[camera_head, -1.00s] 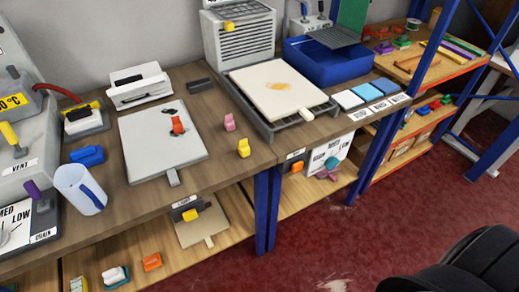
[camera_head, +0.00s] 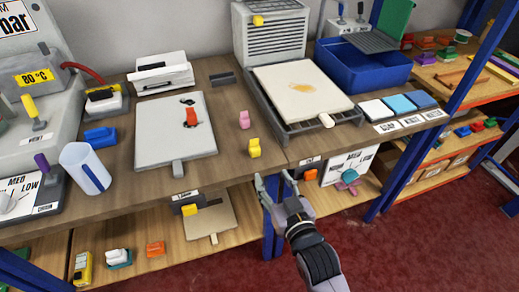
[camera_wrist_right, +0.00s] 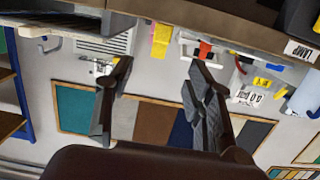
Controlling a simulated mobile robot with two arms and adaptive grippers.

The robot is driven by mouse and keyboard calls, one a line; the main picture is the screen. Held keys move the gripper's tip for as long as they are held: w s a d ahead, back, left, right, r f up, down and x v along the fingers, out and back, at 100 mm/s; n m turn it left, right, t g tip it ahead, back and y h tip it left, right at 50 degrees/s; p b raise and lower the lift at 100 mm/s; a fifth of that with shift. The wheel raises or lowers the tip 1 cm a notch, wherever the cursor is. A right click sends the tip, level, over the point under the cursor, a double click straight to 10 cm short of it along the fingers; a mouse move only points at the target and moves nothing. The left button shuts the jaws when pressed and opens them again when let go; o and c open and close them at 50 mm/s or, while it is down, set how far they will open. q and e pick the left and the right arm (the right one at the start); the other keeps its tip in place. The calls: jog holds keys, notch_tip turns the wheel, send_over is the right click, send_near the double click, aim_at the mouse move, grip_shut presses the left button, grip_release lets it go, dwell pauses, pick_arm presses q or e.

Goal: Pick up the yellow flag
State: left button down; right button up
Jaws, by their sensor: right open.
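A small yellow flag (camera_head: 254,148) stands on the wooden bench near its front edge. A small pink piece (camera_head: 244,119) stands just behind it. My right gripper (camera_head: 275,181) is open and empty, in front of the bench edge, lower in the picture and slightly right of the yellow flag, apart from it. In the right wrist view the two spread fingers of my right gripper (camera_wrist_right: 158,78) show with nothing between them. A yellow piece (camera_wrist_right: 161,40) beyond them looks like the flag. My left gripper is not in view.
A white board (camera_head: 205,140) with a red piece lies left of the flag. A rack with a cream slab (camera_head: 300,90) stands to the right. A blue bin (camera_head: 360,72) stands behind. A lower shelf (camera_head: 240,215) is under the bench.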

send_near(255, 148)
jog(key=x, duration=0.5)
jog(key=shift+w+d+f+p, duration=0.15)
jog(key=shift+w+f+p, duration=0.05)
jog(key=shift+f+p, duration=0.1)
jog(key=shift+w+a+r, duration=0.1)
jog(key=shift+w+a, duration=0.1)
jog(key=shift+w, duration=0.25)
jog(key=p+x, duration=0.1)
jog(key=x, duration=0.3)
jog(key=shift+w+a, duration=0.2)
jog(key=shift+s+r, duration=0.1)
jog(key=shift+c, duration=0.5)
grip_shut()
